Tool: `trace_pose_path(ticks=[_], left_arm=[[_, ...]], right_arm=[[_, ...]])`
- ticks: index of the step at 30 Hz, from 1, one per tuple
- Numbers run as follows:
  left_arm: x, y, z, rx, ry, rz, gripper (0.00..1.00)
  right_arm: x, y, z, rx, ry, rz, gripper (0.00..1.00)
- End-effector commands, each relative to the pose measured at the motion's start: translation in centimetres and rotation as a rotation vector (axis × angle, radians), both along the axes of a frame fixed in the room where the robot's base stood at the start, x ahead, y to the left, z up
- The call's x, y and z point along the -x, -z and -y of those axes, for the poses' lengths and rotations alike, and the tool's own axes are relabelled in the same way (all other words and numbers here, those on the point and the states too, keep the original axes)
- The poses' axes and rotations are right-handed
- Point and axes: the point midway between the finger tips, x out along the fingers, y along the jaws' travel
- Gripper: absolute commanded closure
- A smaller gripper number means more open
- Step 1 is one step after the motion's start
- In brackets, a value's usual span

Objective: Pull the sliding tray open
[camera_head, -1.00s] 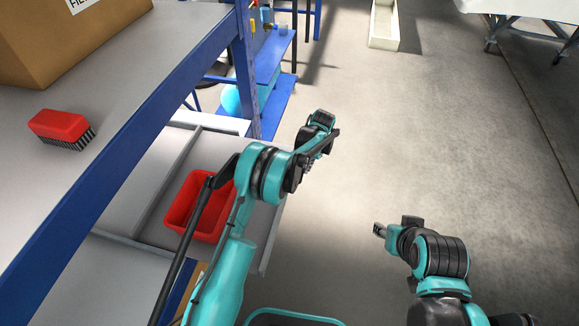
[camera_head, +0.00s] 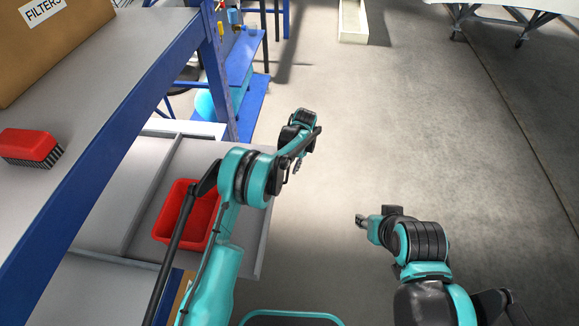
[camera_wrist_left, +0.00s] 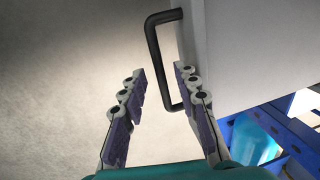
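The grey sliding tray (camera_head: 252,238) sticks out from under the shelf at the left of the head view. It holds a red bin (camera_head: 199,235). My left gripper (camera_head: 296,165) is at the tray's outer side, partly hidden by its own arm. In the left wrist view, a black bar handle (camera_wrist_left: 155,52) stands on the pale tray front (camera_wrist_left: 235,45). My left gripper (camera_wrist_left: 159,74) has its fingers apart, with the handle's long bar between them; there is a gap to the left finger. My right gripper (camera_head: 360,219) is over the floor, away from the tray; its finger opening is unclear.
A blue-edged shelf (camera_head: 110,70) stands above the tray, with a cardboard box (camera_head: 60,45) and a red brush (camera_head: 28,145) on it. A blue bench (camera_head: 240,95) is behind. The floor (camera_head: 400,120) to the right is clear.

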Motion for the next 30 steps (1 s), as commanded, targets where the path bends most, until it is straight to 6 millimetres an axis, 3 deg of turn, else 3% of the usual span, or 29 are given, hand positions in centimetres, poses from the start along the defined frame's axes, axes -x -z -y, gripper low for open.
trace_pose_path(ticks=[7, 15, 21, 30], left_arm=[[0.0, -1.7, 0.3, 0.0, 0.001, 0.0, 0.69], [0.1, -7.5, 1.5, 0.0, 0.002, 0.0, 0.69], [0.2, -10.6, 2.1, 0.0, 0.0, 0.0, 0.69], [0.2, -11.8, 2.4, 0.0, 0.0, 0.0, 0.69]], right_arm=[[0.0, 0.0, 0.0, 0.0, 0.0, 0.0, 0.6], [0.0, 0.0, 0.0, 0.0, 0.0, 0.0, 0.6], [0.0, 0.0, 0.0, 0.0, 0.0, 0.0, 0.6], [0.0, 0.0, 0.0, 0.0, 0.0, 0.0, 0.6]])
